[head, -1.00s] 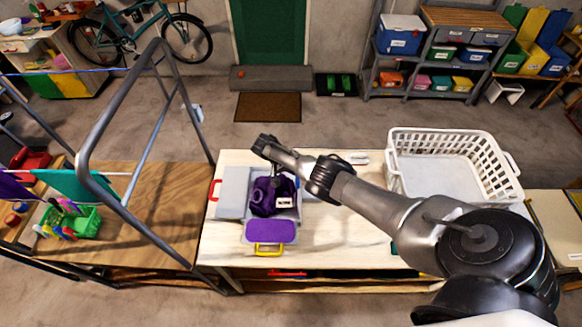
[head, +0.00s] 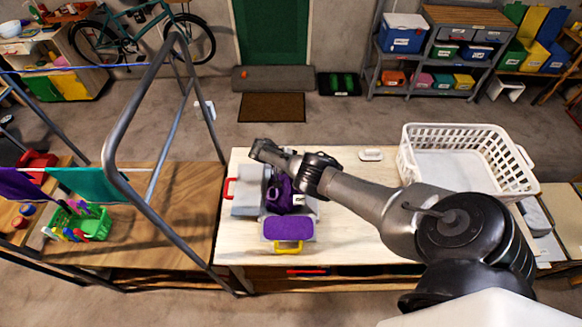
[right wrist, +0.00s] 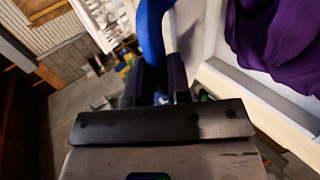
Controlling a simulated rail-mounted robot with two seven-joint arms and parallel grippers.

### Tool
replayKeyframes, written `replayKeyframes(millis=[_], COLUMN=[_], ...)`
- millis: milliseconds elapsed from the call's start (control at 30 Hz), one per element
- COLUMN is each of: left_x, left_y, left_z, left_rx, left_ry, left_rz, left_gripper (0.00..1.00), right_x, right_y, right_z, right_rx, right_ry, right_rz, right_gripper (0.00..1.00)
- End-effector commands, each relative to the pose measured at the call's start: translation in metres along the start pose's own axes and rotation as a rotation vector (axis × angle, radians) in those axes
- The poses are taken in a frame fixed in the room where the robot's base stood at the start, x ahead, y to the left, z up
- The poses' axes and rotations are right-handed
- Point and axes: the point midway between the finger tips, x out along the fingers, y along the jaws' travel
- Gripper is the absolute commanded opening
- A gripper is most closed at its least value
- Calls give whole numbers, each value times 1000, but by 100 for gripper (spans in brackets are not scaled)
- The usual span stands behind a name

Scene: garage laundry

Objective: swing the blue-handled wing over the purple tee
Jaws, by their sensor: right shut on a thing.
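The purple tee (head: 285,198) lies bunched on the grey folding board (head: 248,206), with more purple cloth on the front flap (head: 287,229). That flap has a yellow handle; a red handle (head: 230,188) is at the board's left edge. My right arm reaches over the board from the right, its gripper pointing down and mostly hidden in the head view. In the right wrist view my right gripper (right wrist: 158,88) is shut on the blue handle (right wrist: 152,35), with purple cloth (right wrist: 272,35) to the right. The blue-handled wing's tilt is hard to tell. My left gripper is out of view.
A white laundry basket (head: 465,170) stands on the right of the table (head: 350,220). A grey metal frame (head: 112,165) rises on the left, beside a green basket (head: 92,226) of pegs. The table's front right is clear under my arm.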

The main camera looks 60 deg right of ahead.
Motion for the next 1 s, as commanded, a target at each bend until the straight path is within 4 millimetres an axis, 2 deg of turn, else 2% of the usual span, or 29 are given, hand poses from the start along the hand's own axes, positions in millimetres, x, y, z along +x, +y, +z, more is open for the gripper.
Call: replayKeyframes(millis=[33,200,667,700,800,1000], left_x=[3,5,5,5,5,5], left_y=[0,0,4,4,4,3], left_z=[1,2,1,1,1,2], left_rx=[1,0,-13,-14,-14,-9], left_ry=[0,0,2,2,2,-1], left_rz=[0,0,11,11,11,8], left_gripper=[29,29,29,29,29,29], right_x=[9,14,15,15,14,12], right_y=[-3,0,2,2,2,3], right_z=[4,3,3,3,2,1], right_rx=[-5,-1,1,1,2,4], right_ry=[-13,-20,-23,-23,-21,-17], right_rz=[16,39,46,45,44,42], right_gripper=[0,0,0,21,29,29])
